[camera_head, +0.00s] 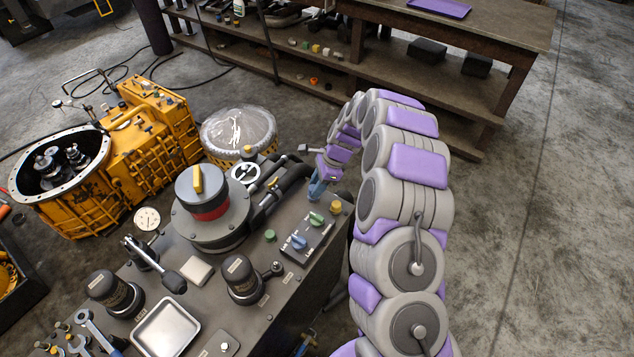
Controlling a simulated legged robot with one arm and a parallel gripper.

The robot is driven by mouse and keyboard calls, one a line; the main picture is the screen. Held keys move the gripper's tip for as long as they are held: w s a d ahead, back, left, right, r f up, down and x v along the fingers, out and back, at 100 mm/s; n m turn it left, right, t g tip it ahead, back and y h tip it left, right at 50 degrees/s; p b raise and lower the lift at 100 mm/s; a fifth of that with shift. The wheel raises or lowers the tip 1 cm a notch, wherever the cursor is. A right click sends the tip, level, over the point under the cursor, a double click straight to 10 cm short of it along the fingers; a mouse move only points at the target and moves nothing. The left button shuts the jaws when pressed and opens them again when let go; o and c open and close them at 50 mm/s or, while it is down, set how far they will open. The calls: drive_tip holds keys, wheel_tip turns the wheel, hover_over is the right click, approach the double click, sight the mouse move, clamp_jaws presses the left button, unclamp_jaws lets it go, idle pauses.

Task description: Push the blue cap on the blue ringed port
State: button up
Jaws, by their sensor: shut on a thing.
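My gripper (318,180) is at the end of my curved grey and purple arm, low over the far right part of the dark bench top. It is shut on a small blue piece, which I take to be the blue cap (316,189). The blue piece is just above or touching the bench top; I cannot tell which. The blue ringed port cannot be made out; the fingers and the cap may hide it. A yellow cap (335,206) and a green cap (270,236) sit on the bench top nearby.
A switch panel (308,238) with blue and green knobs lies in front of the gripper. A round housing with a red band (210,210) and black hoses (285,185) stand to the left. A yellow transmission (150,150) is farther left. Wooden shelves (400,80) stand behind.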

drive_tip(key=shift+f+p, duration=0.7)
drive_tip(key=shift+f, duration=0.1)
idle(0.9)
drive_tip(key=o, duration=1.1)
drive_tip(key=shift+r, duration=0.1)
drive_tip(key=shift+r+p, duration=1.45)
drive_tip(key=shift+p, duration=0.05)
drive_tip(key=shift+r+p, duration=0.3)
drive_tip(key=shift+r, duration=0.1)
drive_tip(key=shift+r+p, duration=1.65)
drive_tip(key=shift+r, duration=0.9)
